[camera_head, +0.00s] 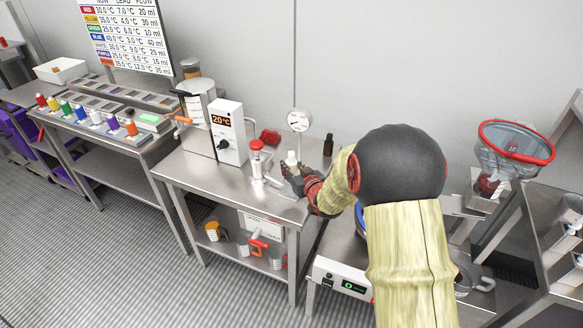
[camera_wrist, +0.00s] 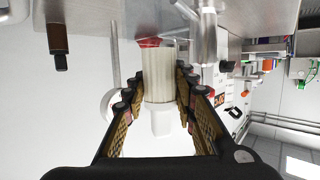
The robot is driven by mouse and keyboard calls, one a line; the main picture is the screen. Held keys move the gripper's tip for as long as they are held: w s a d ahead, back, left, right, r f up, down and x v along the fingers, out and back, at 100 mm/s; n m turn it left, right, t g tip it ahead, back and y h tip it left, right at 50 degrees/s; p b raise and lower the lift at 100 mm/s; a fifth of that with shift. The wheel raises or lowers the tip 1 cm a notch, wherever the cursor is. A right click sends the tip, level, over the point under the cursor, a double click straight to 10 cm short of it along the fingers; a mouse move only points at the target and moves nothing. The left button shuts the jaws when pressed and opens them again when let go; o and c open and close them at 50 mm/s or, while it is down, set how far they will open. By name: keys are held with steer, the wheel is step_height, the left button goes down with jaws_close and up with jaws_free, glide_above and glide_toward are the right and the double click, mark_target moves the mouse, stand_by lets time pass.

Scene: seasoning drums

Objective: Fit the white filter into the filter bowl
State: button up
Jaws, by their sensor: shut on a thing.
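The white filter (camera_wrist: 160,77) is a pale ribbed cylinder in the wrist view, with a smooth white end (camera_wrist: 160,121) nearer my palm. My gripper (camera_wrist: 162,92) is shut on it, one finger on each side. In the head view my gripper (camera_head: 294,172) is above the right part of the steel bench, and a small white part of the filter (camera_head: 291,157) shows between the fingers. A red edge (camera_wrist: 149,42) shows just beyond the filter's far end; I cannot tell what it belongs to. I cannot make out the filter bowl for certain.
A red-topped white fitting (camera_head: 257,158) stands left of my gripper on the bench (camera_head: 185,170). A round gauge (camera_head: 298,121), a red object (camera_head: 270,137) and a dark bottle (camera_head: 328,145) are behind. A white control box (camera_head: 228,132) stands further left. The bench's front left is clear.

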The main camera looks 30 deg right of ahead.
steer(key=shift+f+b, duration=0.85)
steer(key=shift+f, duration=0.3)
steer(key=o, duration=1.2)
steer(key=shift+f, duration=0.1)
steer(key=shift+o, duration=0.2)
steer(key=shift+s, duration=0.1)
steer(key=v, duration=1.2)
steer(key=shift+d, duration=0.1)
